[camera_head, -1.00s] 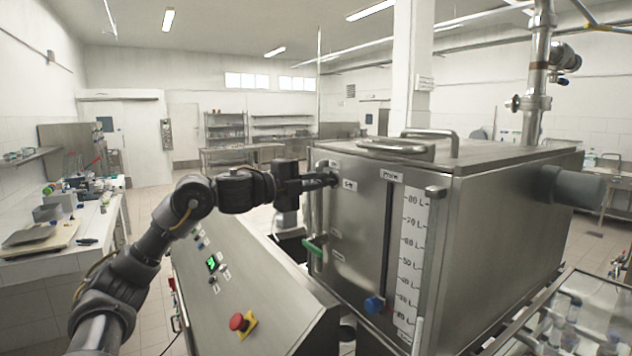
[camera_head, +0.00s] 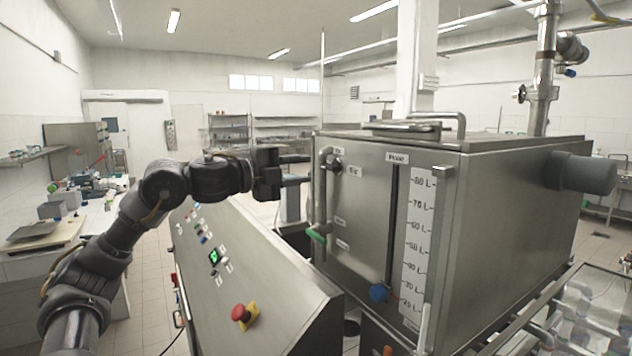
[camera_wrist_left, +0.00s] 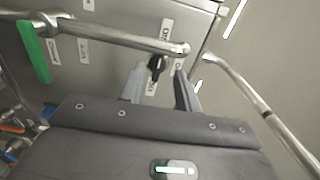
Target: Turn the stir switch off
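The stir switch is a black knob (camera_head: 337,168) on the upper left of the steel tank's front, with small white labels around it. It also shows in the left wrist view (camera_wrist_left: 156,67), just beyond the fingertips and roughly between them. My left gripper (camera_head: 309,170) is open and empty, its two fingers apart, to the left of the knob and clear of it. Its fingers also show in the left wrist view (camera_wrist_left: 160,84). The label lettering is too small to read surely, so I cannot tell the knob's setting. My right gripper is not in view.
A steel pipe with a green handle (camera_head: 317,235) runs down the tank (camera_head: 480,230) close to the knob. A sloped control panel (camera_head: 265,270) with a red emergency button (camera_head: 239,312) stands below my left arm. A level scale (camera_head: 418,240) is right of the knob.

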